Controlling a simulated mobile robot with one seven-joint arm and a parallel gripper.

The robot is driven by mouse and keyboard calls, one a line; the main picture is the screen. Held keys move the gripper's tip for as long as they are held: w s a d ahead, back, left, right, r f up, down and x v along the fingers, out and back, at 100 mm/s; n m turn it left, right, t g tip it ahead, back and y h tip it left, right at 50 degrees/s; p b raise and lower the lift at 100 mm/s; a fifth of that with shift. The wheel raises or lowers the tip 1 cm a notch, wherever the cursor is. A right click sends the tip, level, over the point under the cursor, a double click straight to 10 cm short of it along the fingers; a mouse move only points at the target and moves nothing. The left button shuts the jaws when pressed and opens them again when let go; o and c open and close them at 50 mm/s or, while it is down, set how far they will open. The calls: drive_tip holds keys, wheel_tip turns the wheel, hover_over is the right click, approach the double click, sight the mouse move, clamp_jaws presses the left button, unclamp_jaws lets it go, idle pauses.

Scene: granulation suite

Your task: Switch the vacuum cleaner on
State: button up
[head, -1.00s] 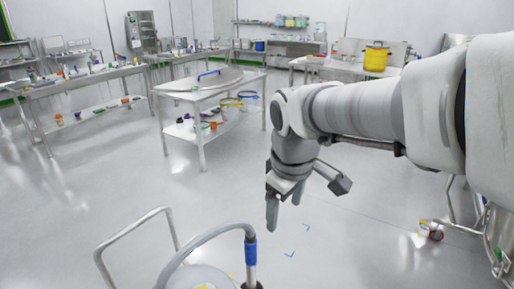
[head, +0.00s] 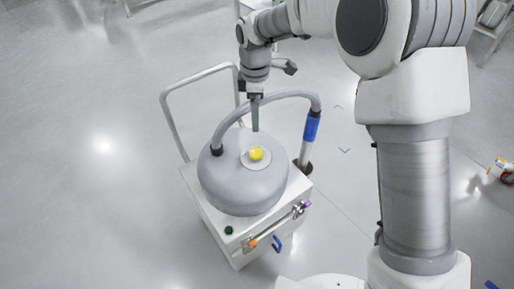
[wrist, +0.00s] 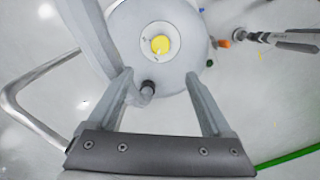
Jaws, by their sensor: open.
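The vacuum cleaner (head: 243,185) has a grey domed top on a white boxy body, with a grey hose (head: 262,97) arching over it. A yellow knob (head: 256,154) sits on a pale round plate on top of the dome. In the wrist view the knob (wrist: 160,45) lies ahead, roughly centred between the fingers, and the plate has small dark marks. My gripper (head: 255,128) points down above the rear part of the dome, behind the knob. It is open and empty in the wrist view (wrist: 160,76). I cannot tell its exact height above the dome.
The hose runs close beside my gripper, with a blue cuff (head: 312,126) at its right end. A push handle (head: 168,112) stands behind the body. A green button (head: 229,230), an orange part (head: 252,243) and a blue handle (head: 277,243) are at the front. Floor left is clear.

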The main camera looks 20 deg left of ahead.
sight(256, 152)
wheel_tip(256, 152, down, 16)
drive_tip(key=b, duration=0.4)
clamp_jaws()
idle(0.3)
